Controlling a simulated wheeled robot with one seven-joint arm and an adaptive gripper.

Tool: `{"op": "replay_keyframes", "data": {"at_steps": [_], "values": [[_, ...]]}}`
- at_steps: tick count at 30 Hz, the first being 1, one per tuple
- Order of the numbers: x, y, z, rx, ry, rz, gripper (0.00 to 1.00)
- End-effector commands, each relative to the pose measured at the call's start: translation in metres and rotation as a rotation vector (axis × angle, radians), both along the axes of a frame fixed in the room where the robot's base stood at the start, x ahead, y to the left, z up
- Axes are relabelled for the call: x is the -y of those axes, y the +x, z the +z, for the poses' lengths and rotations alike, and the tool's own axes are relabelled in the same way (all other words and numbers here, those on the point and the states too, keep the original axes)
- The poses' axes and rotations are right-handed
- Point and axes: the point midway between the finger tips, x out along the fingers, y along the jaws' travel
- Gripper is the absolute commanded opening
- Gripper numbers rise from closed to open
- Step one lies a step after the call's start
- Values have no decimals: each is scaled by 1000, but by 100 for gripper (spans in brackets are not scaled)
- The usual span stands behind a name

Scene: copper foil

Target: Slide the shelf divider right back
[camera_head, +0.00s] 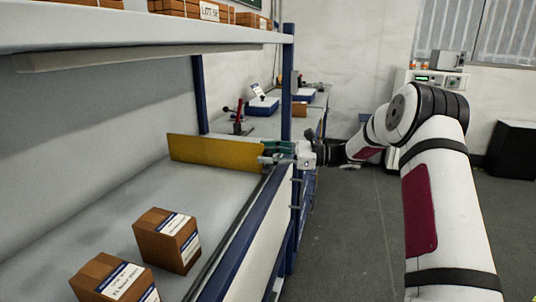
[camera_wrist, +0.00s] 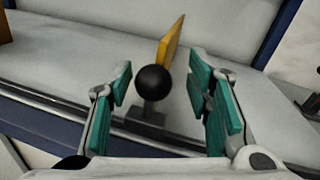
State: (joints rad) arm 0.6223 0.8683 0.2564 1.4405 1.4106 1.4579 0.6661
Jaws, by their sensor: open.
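The yellow shelf divider (camera_head: 212,153) stands upright across the grey shelf (camera_head: 130,195) in the head view, near the shelf's far end. In the wrist view the divider (camera_wrist: 171,42) shows edge-on, with a black ball knob (camera_wrist: 153,83) on a dark base at its front end. My gripper (camera_head: 268,152) is at the divider's front end in the head view. In the wrist view my gripper (camera_wrist: 162,98) is open, with its teal-padded fingers apart on either side of the knob. I see gaps between the knob and both fingers.
Two brown labelled boxes (camera_head: 168,239) (camera_head: 113,280) sit on the near part of the shelf. A blue front rail (camera_head: 245,240) edges the shelf, and a blue post (camera_head: 287,85) rises near my gripper. An upper shelf (camera_head: 150,30) hangs above. The shelf between boxes and divider is clear.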

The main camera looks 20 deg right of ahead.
Motion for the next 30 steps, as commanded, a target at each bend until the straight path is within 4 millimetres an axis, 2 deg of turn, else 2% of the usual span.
{"op": "replay_keyframes", "data": {"at_steps": [5, 12, 18, 24, 30], "values": [[20, -8, 0, 0, 0, -4, 46], [65, -28, -1, 1, 0, -6, 46], [94, -42, 0, 1, -1, -4, 46], [107, -48, 0, 0, 0, -3, 46], [109, -49, 0, 0, -1, -2, 46]]}}
